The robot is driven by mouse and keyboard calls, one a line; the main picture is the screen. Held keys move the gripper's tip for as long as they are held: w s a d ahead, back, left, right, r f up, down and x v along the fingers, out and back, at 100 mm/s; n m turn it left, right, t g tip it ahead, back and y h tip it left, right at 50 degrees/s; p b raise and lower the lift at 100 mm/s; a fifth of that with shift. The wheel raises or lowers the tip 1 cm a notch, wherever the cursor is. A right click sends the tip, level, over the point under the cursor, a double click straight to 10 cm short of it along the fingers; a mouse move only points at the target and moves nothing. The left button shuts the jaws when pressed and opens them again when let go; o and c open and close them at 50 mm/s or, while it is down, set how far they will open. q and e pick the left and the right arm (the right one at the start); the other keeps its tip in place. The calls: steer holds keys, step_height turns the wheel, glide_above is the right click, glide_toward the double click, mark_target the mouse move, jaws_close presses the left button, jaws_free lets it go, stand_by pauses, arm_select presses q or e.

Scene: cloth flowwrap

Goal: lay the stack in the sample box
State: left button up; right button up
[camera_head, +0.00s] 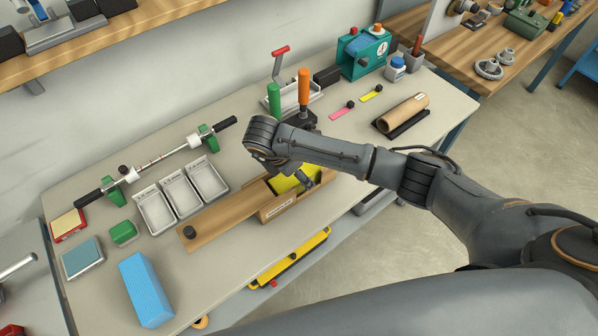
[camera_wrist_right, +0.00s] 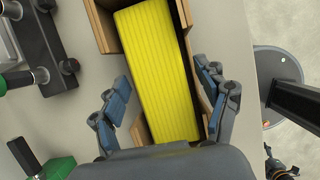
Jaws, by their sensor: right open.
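The yellow stack (camera_wrist_right: 158,70) is a ribbed block lying in the wooden sample box (camera_head: 278,209). In the head view a part of the yellow stack (camera_head: 285,184) shows beneath my right arm. In the right wrist view the box's wooden walls (camera_wrist_right: 104,28) show along both sides of the stack. My right gripper (camera_wrist_right: 164,88) is open, with one finger on each side of the stack and gaps between fingers and stack. The stack's near end is hidden behind my gripper. In the head view my wrist hides part of the box. My left gripper is not in view.
Three white trays (camera_head: 181,193), a blue block (camera_head: 146,288) and a green block (camera_head: 123,233) stand further left. A green-handled and orange-handled device (camera_head: 303,90) stands behind my wrist. The front table edge is close.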

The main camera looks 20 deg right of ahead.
steer(key=b+v, duration=0.1)
steer(key=v, duration=0.4)
steer(key=shift+a, duration=0.1)
steer(key=p+v, duration=0.1)
steer(key=v, duration=0.4)
steer(key=shift+w+r, duration=0.1)
steer(key=shift+r, duration=0.05)
steer(key=shift+s+a+r+p, duration=0.1)
steer(key=shift+s+r+p, duration=0.1)
steer(key=shift+r+p, duration=0.25)
